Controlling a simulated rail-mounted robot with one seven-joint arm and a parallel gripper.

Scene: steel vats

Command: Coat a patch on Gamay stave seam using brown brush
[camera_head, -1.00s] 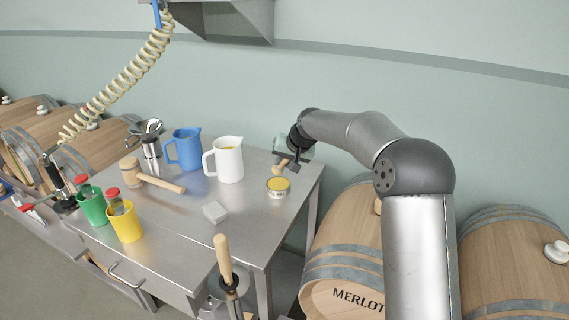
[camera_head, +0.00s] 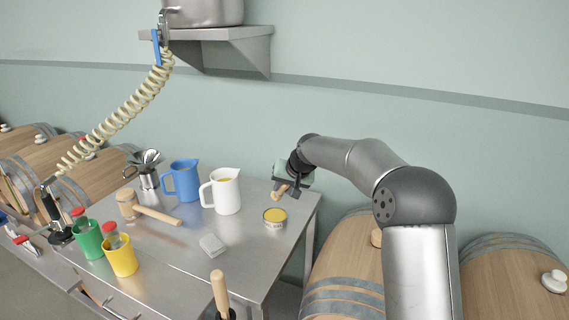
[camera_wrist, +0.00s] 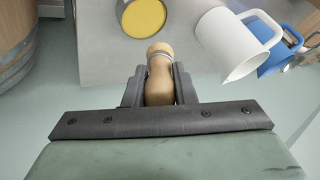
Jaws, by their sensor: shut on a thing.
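My gripper (camera_head: 287,185) is shut on a tan wooden-handled tool, which I take as the brush (camera_head: 277,194). In the wrist view the brush's rounded wooden end (camera_wrist: 159,85) sits between the two dark fingers; I cannot make out bristles. It is held in the air just above and behind a small tin with a yellow top or filling (camera_head: 274,217), apart from it. The tin (camera_wrist: 143,15) also shows at the top of the wrist view. Barrels stand at the right (camera_head: 340,270) and far left (camera_head: 55,157); no Gamay lettering or marked seam can be read.
The steel table (camera_head: 185,240) holds a white jug (camera_head: 226,195), a blue jug (camera_head: 186,182), a mallet (camera_head: 160,214), a grey-white block (camera_head: 212,245), green (camera_head: 89,243) and yellow (camera_head: 122,260) cups. A coiled hose (camera_head: 120,110) hangs left. A shelf (camera_head: 225,40) juts out above.

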